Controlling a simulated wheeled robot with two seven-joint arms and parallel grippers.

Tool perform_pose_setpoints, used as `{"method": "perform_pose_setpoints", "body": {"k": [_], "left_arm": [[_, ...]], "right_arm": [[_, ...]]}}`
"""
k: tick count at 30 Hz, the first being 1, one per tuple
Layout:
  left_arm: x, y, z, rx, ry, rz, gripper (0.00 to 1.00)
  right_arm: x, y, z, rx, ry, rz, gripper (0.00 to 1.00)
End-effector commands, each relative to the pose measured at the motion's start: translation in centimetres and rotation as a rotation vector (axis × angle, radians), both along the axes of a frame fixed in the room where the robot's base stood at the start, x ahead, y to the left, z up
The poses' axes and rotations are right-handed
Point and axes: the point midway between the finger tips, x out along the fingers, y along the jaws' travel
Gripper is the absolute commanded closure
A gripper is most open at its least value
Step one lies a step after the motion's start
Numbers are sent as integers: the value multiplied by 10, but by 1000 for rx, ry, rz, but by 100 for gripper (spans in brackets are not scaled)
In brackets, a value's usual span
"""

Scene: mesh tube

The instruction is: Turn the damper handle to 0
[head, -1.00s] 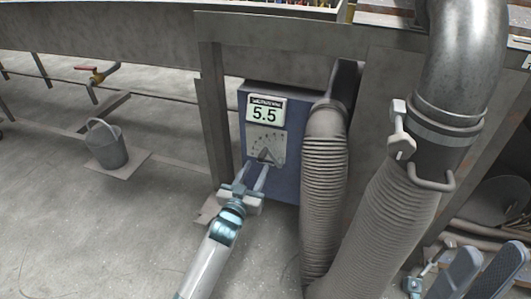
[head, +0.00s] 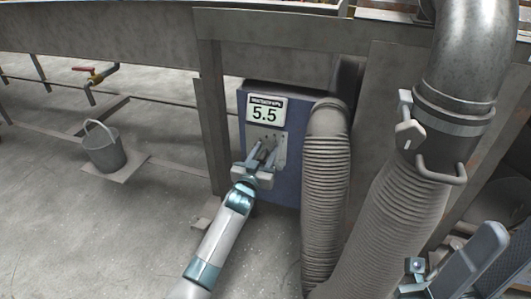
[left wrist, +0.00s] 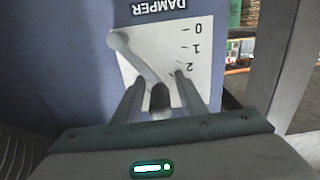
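The fingers stand apart with gaps beside the handle. Grey and teal parts of my right arm show at bottom right; its finger state is unclear.
A ribbed hose (head: 325,195) stands right beside the box. A thicker hose (head: 395,215) and metal pipe with a clamp are further right. A bucket (head: 104,150) stands on the floor at left, below a red-handled tap (head: 95,74). The floor in front is clear.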

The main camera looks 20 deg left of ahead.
Motion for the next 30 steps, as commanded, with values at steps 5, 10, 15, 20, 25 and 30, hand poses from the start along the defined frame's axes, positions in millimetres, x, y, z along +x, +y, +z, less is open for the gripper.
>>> {"method": "perform_pose_setpoints", "body": {"k": [5,10,15,20,25,30], "left_arm": [[0,0,0,0,0,0,74],[0,0,0,0,1,0,100],[0,1,-1,2,2,1,100],[-1,2,-2,-1,4,2,100],[-1,4,-4,-26,7,3,100],[-1,9,-8,-88,12,5,100]], "right_arm": [[1,1,-1,0,3,0,69],[2,1,-2,-1,6,-1,69],[2,0,-3,-1,11,-2,69],[3,0,-3,-1,14,-3,69],[2,0,-1,-1,12,-6,69],[3,-1,1,-3,16,-12,69]]}}
